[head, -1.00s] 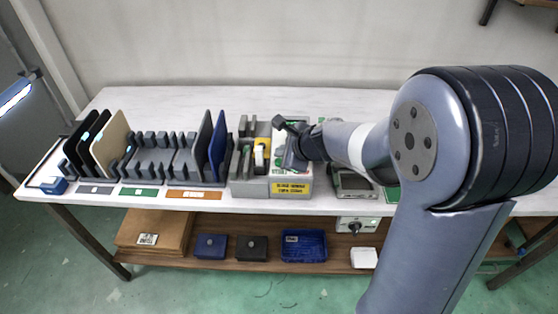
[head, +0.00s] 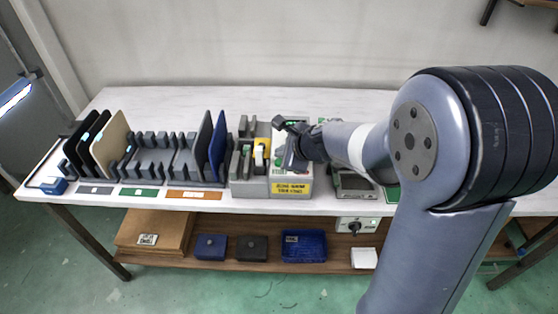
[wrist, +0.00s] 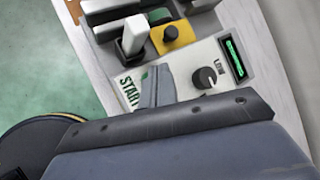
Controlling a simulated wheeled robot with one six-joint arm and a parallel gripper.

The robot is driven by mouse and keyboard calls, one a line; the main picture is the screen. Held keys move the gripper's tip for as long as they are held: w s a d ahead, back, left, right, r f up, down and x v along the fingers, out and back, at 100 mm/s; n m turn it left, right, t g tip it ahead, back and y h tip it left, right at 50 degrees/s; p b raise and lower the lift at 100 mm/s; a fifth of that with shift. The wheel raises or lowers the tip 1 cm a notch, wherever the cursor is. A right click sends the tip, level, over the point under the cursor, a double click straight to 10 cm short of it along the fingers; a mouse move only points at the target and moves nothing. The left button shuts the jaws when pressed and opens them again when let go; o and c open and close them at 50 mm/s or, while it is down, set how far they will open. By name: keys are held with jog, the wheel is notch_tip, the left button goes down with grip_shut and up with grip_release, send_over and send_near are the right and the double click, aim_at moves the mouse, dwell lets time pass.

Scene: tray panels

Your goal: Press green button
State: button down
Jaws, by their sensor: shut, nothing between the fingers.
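The grey control panel box (head: 292,187) stands at the front edge of the table, with a yellow label on its front. In the wrist view its white face (wrist: 196,58) carries a green START label (wrist: 129,92). A small green patch (wrist: 145,76), possibly the edge of the green button, shows beside the fingertip; the rest is hidden. My gripper (wrist: 158,72) is shut and empty, its fingers over the panel face beside the START label. In the head view my gripper (head: 291,160) is over the panel; I cannot tell whether it touches.
A black knob (wrist: 205,77) and green display (wrist: 234,56) lie right of the fingers. A yellow block (wrist: 172,38) with a black knob and a white lever (wrist: 134,38) stand beyond. Upright plates in a rack (head: 155,162) are left. A shelf (head: 262,255) below holds boxes.

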dwell(0.4)
jog(key=shift+f+b, duration=0.4)
jog(key=shift+b, duration=0.05)
